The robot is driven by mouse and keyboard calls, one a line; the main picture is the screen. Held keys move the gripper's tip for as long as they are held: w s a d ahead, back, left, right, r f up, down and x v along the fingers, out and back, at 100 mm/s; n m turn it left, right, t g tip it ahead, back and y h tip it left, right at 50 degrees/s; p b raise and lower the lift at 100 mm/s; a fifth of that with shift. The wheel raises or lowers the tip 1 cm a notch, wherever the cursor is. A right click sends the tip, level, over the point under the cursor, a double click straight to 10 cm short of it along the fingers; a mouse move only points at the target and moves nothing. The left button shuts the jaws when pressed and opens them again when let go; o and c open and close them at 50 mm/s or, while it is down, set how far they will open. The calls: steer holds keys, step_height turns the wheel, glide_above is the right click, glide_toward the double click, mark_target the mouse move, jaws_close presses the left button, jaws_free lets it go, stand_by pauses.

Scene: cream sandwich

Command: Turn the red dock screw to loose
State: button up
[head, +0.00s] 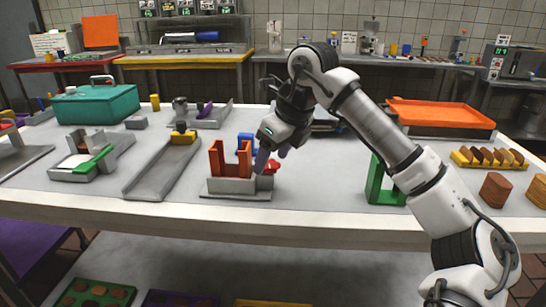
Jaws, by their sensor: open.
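The red dock screw (271,167) shows as a small red knob at the right side of a grey dock (235,187) near the table's front edge. The dock holds two orange-red upright plates (216,160), with a blue part (246,143) behind them. My gripper (268,160) points down at the screw from above, its purple-grey fingers beside the red knob. The fingers partly cover the screw, and I cannot tell whether they touch it. The gripper is open. The screw's turn position is too small to read.
A grey sloped channel (155,178) with a yellow block stands left of the dock. A green upright bracket (377,185) stands to the right. An orange tray (440,113) and a yellow rack (487,158) lie farther right. The table is clear between dock and green bracket.

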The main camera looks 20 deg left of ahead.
steer(key=shift+f, duration=0.2)
steer(key=c, duration=1)
steer(key=shift+o, duration=0.2)
